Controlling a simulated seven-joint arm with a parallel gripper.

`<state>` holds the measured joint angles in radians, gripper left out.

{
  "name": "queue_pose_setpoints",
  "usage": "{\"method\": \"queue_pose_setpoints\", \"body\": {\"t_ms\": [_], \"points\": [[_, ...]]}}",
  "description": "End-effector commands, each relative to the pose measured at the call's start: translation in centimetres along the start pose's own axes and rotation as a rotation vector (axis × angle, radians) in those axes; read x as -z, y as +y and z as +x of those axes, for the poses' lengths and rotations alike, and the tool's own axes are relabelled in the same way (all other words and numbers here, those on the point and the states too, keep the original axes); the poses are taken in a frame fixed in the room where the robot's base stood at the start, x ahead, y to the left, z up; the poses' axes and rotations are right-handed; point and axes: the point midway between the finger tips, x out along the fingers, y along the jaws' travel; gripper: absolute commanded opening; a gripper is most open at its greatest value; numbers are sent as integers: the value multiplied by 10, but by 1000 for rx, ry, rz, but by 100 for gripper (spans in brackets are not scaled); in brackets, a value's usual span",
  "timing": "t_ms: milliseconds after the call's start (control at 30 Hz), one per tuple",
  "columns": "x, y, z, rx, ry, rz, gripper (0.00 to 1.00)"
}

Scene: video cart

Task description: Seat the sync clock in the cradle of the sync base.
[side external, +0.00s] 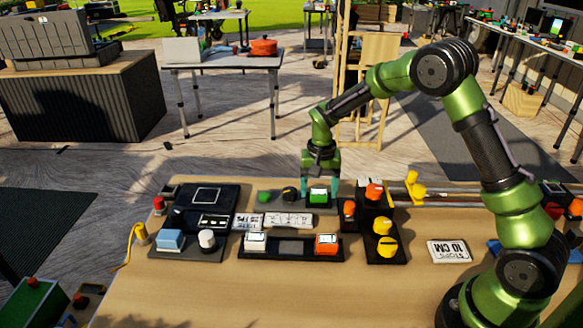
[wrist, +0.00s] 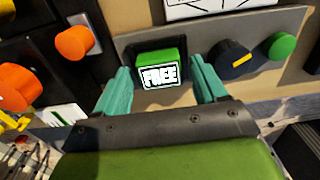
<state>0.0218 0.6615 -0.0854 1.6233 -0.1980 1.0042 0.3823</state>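A green block with a white "FREE" label, which I take to be the sync clock (wrist: 159,68), is at the dark square recess of a grey base, taken as the sync base (wrist: 265,62). In the side external view the block (side external: 318,196) is at the right end of that base (side external: 269,207). I cannot tell how deep the block sits in the recess. My gripper (wrist: 161,82) is open, its teal fingers on either side of the block with a visible gap each side. In the side external view my gripper (side external: 320,185) points down over it.
The base also carries a dark knob (wrist: 235,53) and a green knob (wrist: 281,47). A black panel with orange (side external: 374,191) and yellow knobs (side external: 383,225) stands close on the right. A black tray (side external: 291,247) lies in front. Bare tabletop (side external: 300,290) is nearer the camera.

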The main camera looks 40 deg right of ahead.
Motion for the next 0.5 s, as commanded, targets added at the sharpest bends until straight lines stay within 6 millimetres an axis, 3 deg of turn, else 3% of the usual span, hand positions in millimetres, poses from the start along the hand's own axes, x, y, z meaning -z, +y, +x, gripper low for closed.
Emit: {"method": "queue_pose_setpoints", "body": {"t_ms": [333, 500], "points": [[0, 0, -1, 0, 0, 0, 80], [1, -1, -18, 3, 3, -1, 80]]}}
